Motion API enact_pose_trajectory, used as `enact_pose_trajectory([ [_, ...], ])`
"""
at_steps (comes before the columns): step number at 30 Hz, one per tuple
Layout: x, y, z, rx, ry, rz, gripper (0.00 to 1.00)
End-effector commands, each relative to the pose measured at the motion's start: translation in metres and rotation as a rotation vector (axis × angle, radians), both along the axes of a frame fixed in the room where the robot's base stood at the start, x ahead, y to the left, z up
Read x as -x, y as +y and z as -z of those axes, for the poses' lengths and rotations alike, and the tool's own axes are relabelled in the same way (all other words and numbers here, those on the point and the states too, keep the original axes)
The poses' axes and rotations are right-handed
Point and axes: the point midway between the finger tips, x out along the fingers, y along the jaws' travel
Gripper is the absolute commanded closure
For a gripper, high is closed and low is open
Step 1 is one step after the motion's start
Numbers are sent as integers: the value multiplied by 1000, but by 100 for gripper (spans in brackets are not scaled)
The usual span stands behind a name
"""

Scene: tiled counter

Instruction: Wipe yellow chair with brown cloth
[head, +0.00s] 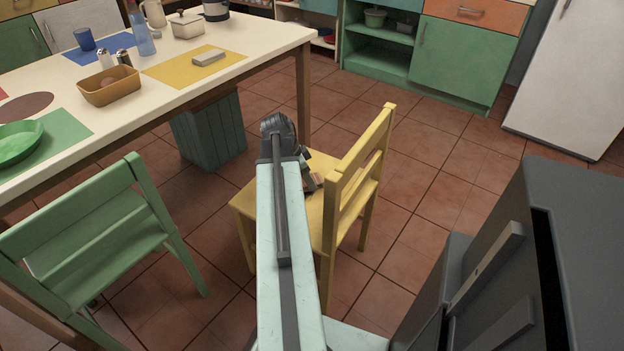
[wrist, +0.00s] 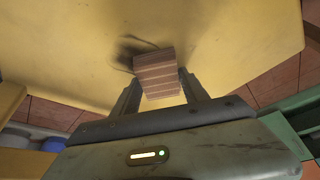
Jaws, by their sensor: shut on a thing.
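The yellow chair (head: 357,170) stands upright on the floor, just right of my arm in the head view. Its seat fills most of the wrist view (wrist: 225,50). My gripper (wrist: 159,84) is shut on the brown cloth (wrist: 157,70), which looks like a folded, striped block between the fingers. The cloth is at the seat; whether it touches the surface I cannot tell. A dark smudge (wrist: 128,48) shows on the seat beside the cloth. In the head view my arm hides part of the seat, and the gripper (head: 309,181) is small over it.
A white table (head: 268,38) with dishes and mats stands at the upper left. A green chair (head: 95,245) is at the lower left. A slatted green bin (head: 209,131) is under the table. Green cabinets (head: 455,60) and a white fridge (head: 568,75) line the back.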

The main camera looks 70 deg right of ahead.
Motion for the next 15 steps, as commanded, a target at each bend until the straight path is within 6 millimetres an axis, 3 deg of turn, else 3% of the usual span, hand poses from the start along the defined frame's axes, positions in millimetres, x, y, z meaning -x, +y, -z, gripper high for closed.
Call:
enact_pose_trajectory([
  [15, -37, -7, 3, 0, 0, -1, 80],
])
